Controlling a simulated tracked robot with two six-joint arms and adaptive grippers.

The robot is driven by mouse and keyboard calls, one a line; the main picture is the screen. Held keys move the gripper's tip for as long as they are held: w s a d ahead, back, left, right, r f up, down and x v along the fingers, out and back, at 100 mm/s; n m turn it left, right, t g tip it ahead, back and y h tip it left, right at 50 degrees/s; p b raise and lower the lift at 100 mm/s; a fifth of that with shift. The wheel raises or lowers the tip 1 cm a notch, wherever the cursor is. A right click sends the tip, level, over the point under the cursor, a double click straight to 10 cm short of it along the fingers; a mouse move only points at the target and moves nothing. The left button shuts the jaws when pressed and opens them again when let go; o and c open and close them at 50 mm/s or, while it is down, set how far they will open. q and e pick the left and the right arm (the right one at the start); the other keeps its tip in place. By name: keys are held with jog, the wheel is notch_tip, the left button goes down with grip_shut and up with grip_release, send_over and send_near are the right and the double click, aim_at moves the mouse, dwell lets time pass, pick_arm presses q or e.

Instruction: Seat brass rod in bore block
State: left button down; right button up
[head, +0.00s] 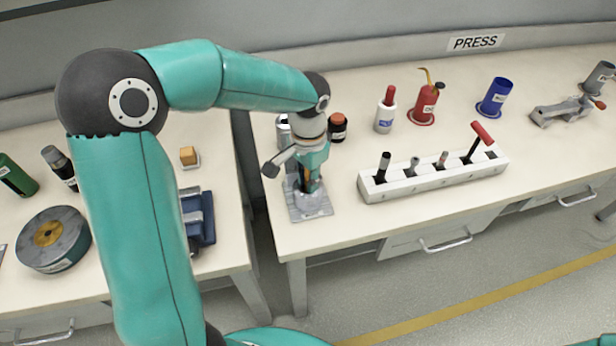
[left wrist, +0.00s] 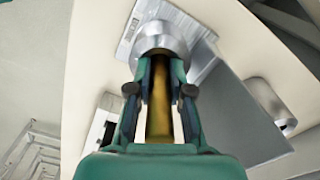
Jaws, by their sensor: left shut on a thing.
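The brass rod (left wrist: 160,112) is between the fingers of my left gripper (left wrist: 159,90), which is shut on it. In the head view my left gripper (head: 309,180) points down over the bore block (head: 311,208), a grey metal piece on a flat square plate near the table's front left corner. In the left wrist view the rod's far end meets the round mouth of the bore block (left wrist: 165,35). The rod looks lined up with it, but I cannot tell how deep it is in. My right gripper is not in view.
A white rack (head: 435,180) with several tools stands to the right. A dark jar with an orange cap (head: 338,127), a white bottle (head: 385,118) and a red oil can (head: 424,104) stand behind. A gap separates this table from the left one.

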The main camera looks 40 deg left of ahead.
pick_arm(q)
jog(key=shift+f, duration=0.1)
jog(key=c, duration=1.1)
grip_release()
jog(key=shift+o, duration=0.2)
jog(key=shift+r, duration=0.25)
notch_tip(320, 180, up, 12)
jog(key=shift+f+p, duration=0.1)
jog(key=shift+p, duration=0.35)
